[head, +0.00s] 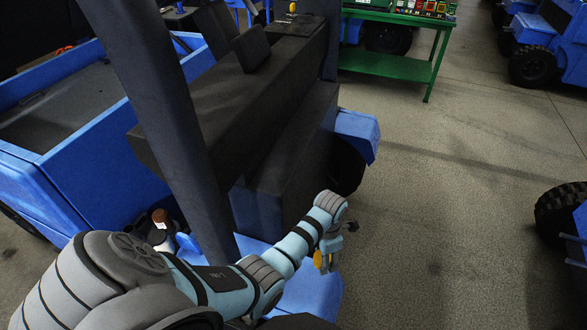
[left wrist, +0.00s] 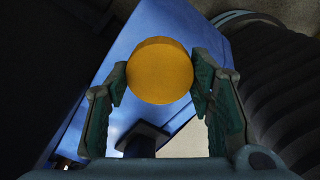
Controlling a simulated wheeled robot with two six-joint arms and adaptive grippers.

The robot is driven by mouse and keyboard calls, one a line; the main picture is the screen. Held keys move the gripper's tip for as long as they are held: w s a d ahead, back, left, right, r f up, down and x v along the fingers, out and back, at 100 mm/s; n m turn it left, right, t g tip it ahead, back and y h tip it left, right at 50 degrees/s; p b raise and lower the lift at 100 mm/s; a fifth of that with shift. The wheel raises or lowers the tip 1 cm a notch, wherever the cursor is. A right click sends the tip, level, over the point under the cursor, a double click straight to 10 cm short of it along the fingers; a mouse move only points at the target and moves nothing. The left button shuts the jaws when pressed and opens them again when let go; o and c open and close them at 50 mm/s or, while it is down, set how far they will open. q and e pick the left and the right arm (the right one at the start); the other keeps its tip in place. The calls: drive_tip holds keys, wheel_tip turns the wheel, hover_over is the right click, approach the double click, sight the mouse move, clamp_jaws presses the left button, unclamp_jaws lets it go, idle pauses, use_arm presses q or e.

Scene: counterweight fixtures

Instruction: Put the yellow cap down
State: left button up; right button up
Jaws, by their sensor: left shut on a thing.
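The yellow cap (left wrist: 160,71) is round and sits between the two green-padded fingers of my left gripper (left wrist: 160,88) in the left wrist view. The gripper is shut on it, with a finger pad at each side. In the head view the left gripper (head: 327,262) hangs at the end of my arm, low and right of centre. A small yellow part of the cap (head: 320,261) shows there, partly hidden by the gripper. A blue surface (left wrist: 105,100) lies behind the cap in the left wrist view. My right gripper is not in view.
A blue vehicle (head: 100,150) with a dark post and seat fills the left. A green workbench (head: 385,64) with coloured items stands at the back. Other blue vehicles (head: 550,45) are at the right. Bare concrete floor (head: 450,200) lies between.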

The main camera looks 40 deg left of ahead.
sight(294, 281)
use_arm(q)
drive_tip(key=s+a+r+m+p, duration=0.2)
drive_tip(key=s+a+r, duration=0.4)
drive_tip(key=r, duration=0.4)
drive_tip(key=shift+m, duration=0.4)
wheel_tip(294, 281, down, 20)
drive_tip(key=b, duration=0.8)
drive_tip(key=shift+d+r, duration=0.1)
drive_tip(key=shift+d, duration=0.05)
drive_tip(key=shift+f, duration=0.2)
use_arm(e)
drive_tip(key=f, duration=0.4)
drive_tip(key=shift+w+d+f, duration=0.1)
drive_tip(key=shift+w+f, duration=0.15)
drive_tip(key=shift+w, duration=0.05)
use_arm(q)
drive_tip(key=shift+f, duration=0.4)
drive_tip(key=o, duration=1.3)
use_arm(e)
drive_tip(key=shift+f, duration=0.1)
